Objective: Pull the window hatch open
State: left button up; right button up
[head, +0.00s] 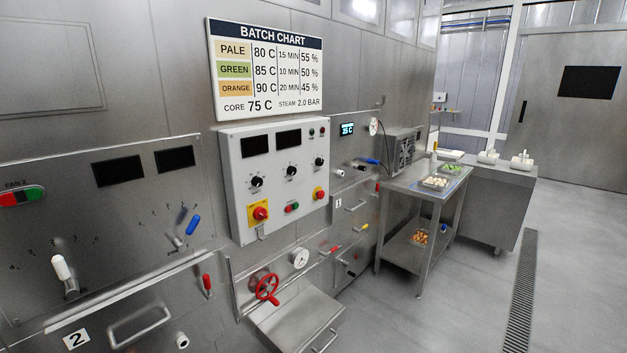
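No hatch with a clear window pane can be made out for certain. A flat rectangular panel outline (50,65) is on the steel wall at the upper left, with no handle visible on it. A steel front with a bar handle (140,325) is at the lower left, beside a plate marked 2 (76,339); it looks shut and is cut off by the picture's bottom edge. Another bar handle (355,205) is on a front farther along the wall. Neither of my grippers is in view.
A grey control box (275,175) and a batch chart (266,65) are on the wall. A red handwheel (267,289) and a steel ledge (298,318) stick out below. A steel table (405,185) with trays stands farther back. The floor (450,300) at right is clear, with a drain grate (523,290).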

aim_at(44, 68)
jog(key=u, duration=1.45)
